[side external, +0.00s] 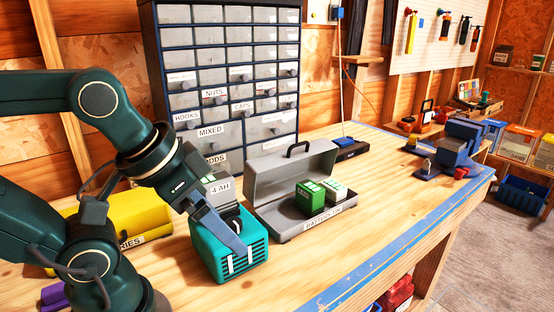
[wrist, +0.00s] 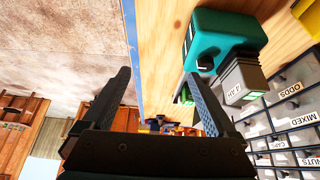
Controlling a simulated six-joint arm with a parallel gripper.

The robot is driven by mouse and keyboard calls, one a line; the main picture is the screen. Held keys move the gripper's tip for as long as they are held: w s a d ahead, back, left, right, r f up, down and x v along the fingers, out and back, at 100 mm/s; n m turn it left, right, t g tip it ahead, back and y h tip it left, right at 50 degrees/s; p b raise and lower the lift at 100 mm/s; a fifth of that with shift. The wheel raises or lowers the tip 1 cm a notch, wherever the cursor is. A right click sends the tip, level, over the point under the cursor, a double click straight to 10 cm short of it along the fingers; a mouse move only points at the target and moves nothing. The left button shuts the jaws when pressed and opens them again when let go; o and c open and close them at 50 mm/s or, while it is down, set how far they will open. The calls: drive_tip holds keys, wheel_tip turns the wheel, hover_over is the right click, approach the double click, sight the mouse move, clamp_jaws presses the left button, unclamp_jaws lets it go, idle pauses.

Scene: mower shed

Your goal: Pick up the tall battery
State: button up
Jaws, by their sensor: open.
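A grey battery (side external: 222,188) with a white "4 AH" label stands upright on a teal charger (side external: 232,262); my gripper partly hides it. In the wrist view the same battery (wrist: 242,76) and the charger (wrist: 216,38) lie right of the right finger, not between the fingers. My gripper (side external: 238,244) is open and empty, angled down in front of the charger in the side view. Both fingers (wrist: 158,74) show spread apart in the wrist view. A green battery (side external: 310,199) and a pale-topped battery (side external: 334,189) sit in an open grey case (side external: 284,232).
A drawer cabinet (side external: 228,80) stands behind the charger. A yellow case (side external: 140,212) is at the left behind my arm. A vise (side external: 462,142) stands at the far bench end. The bench (side external: 375,205) is clear right of the grey case.

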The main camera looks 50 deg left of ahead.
wheel_tip(320, 180, up, 4)
drive_tip(key=r, duration=0.1)
drive_tip(key=g, duration=0.6)
approach(216, 192)
drive_tip(key=shift+w+a+f, duration=0.15)
drive_tip(key=shift+a+f, duration=0.2)
drive_tip(key=shift+a, duration=0.2)
drive_tip(key=shift+w+a+f, duration=0.2)
drive_tip(key=shift+a+f, duration=0.2)
drive_tip(key=shift+a, duration=0.1)
drive_tip(key=shift+a+f, duration=0.15)
drive_tip(key=shift+f, duration=4.95)
clamp_jaws()
drive_tip(key=shift+r, duration=0.1)
